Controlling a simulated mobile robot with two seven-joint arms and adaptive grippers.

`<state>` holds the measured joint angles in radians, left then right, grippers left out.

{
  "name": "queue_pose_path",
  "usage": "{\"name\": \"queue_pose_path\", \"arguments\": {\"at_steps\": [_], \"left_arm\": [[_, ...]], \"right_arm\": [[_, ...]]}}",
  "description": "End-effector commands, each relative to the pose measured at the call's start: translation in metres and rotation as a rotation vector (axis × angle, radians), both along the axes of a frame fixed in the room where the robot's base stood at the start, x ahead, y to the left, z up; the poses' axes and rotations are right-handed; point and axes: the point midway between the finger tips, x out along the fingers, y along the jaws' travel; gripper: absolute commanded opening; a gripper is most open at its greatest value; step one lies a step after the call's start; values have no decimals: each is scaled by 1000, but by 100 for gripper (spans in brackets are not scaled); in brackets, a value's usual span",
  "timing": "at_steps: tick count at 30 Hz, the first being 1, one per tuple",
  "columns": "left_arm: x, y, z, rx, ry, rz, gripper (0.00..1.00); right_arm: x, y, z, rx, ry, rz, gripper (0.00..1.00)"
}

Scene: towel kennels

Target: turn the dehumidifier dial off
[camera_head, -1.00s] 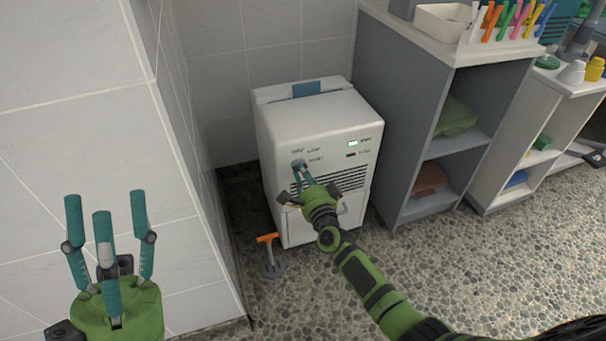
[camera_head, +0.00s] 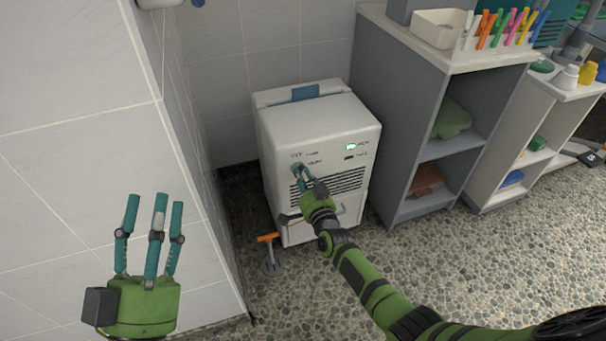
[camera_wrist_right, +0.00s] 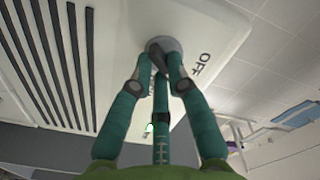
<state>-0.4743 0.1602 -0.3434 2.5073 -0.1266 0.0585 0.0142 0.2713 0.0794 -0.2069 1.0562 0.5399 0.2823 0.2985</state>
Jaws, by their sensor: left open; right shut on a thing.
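The white dehumidifier (camera_head: 318,125) stands on the floor in the corner by the tiled wall. Its round grey dial (camera_head: 296,167) is on the upper left of the front panel. My right gripper (camera_head: 302,175) is shut on the dial. In the right wrist view its teal fingers close around the dial (camera_wrist_right: 168,44), with the word OFF (camera_wrist_right: 200,64) printed beside it. The fingers partly cover the dial, so I cannot tell its setting. A green light (camera_head: 351,146) glows on the panel. My left gripper (camera_head: 154,208) is open and empty in front of the wall.
A grey shelf unit (camera_head: 398,100) with folded towels stands close to the dehumidifier's right. The tiled wall (camera_head: 80,150) is on the left. Pebbled floor (camera_head: 480,260) lies open at the front right.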

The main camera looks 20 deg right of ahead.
Motion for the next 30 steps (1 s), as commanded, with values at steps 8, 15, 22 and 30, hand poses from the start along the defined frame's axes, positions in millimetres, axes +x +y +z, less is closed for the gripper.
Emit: {"name": "queue_pose_path", "arguments": {"at_steps": [8, 15, 22, 30], "left_arm": [[24, 11, -50, 78, 278, 52, 48], [31, 20, -85, 125, 454, 83, 48], [31, 26, -106, 151, 558, 99, 48], [30, 30, -118, 166, 615, 108, 48]], "right_arm": [[0, 0, 2, -263, -8, -1, 0], [0, -1, 3, -463, -17, 0, 0], [0, -1, 3, -604, -20, 0, 0], [0, -1, 3, -687, -24, -1, 0]]}}
